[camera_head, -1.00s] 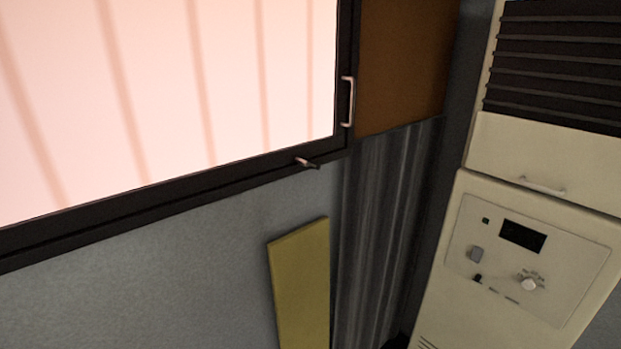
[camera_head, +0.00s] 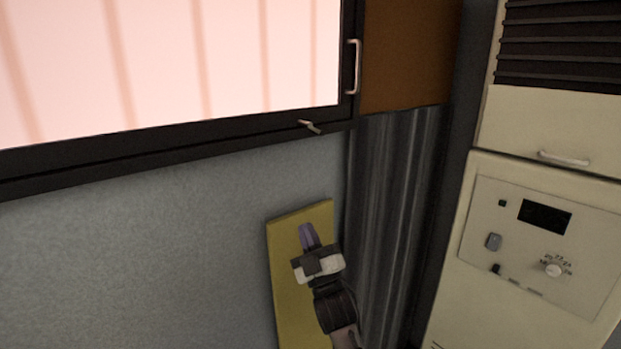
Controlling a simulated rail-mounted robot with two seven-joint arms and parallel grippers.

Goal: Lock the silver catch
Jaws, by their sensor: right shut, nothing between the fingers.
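The silver catch (camera_head: 310,126) is a small lever on the lower dark frame of the window (camera_head: 180,70), close to the frame's lower right corner. Its free end points to the right and slightly down. My right gripper (camera_head: 306,231) is below the catch, in front of a yellow board, with its fingers pointing up. The fingers are together and empty, clearly apart from the catch. My left gripper is not in view.
A silver handle (camera_head: 355,67) stands upright on the window's right frame. The yellow board (camera_head: 287,285) leans at the grey wall (camera_head: 150,250). A corrugated dark panel (camera_head: 395,200) and a cream cabinet (camera_head: 475,290) with a control panel stand to the right.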

